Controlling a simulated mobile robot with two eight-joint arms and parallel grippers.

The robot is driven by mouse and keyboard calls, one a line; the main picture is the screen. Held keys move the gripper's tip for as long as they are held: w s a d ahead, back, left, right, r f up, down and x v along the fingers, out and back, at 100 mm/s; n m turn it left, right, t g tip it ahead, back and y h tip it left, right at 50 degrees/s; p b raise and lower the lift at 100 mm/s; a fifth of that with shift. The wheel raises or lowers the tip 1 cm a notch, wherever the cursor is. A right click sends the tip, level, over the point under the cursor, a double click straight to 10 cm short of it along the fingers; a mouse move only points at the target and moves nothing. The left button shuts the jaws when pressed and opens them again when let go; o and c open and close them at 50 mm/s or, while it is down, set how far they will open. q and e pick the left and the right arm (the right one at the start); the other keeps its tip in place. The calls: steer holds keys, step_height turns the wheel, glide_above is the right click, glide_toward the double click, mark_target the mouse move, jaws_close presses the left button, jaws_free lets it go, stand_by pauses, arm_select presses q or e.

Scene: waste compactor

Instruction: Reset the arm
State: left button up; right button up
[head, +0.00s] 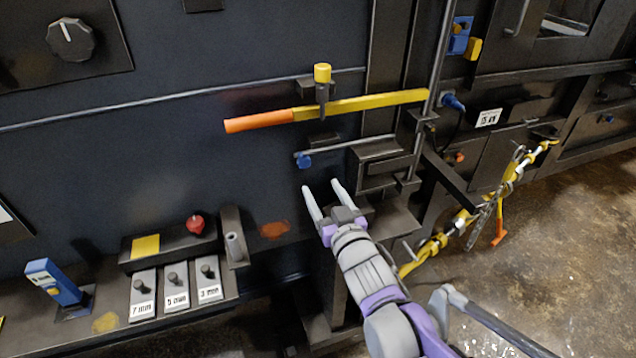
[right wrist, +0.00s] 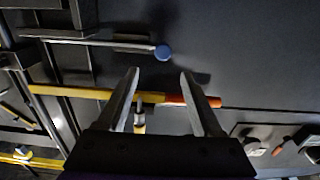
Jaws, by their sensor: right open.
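My right gripper (head: 326,200) is open and empty in the head view, its two pale fingers pointing up toward the dark machine front. It is below the yellow lever (head: 375,103) with the orange grip (head: 258,121) and apart from it. In the right wrist view the open fingers (right wrist: 160,90) show with the yellow and orange lever (right wrist: 75,93) behind them. A blue knob on a rod (head: 304,161) is just above the fingertips in the head view. It also shows in the right wrist view (right wrist: 162,52). My left gripper is not in view.
A yellow-topped pin (head: 322,75) stands at the lever. A ledge at lower left carries a red knob (head: 195,224), several labelled switches (head: 176,290) and a blue device (head: 53,282). Yellow straps (head: 510,180) hang at the right. Open floor (head: 570,270) lies at lower right.

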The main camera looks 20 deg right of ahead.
steer(key=shift+s, duration=0.25)
stand_by(0.3)
steer(key=s+f+g, duration=1.2)
steer(key=s+f, duration=0.7)
steer(key=s, duration=0.3)
steer(key=shift+g+h, duration=0.3)
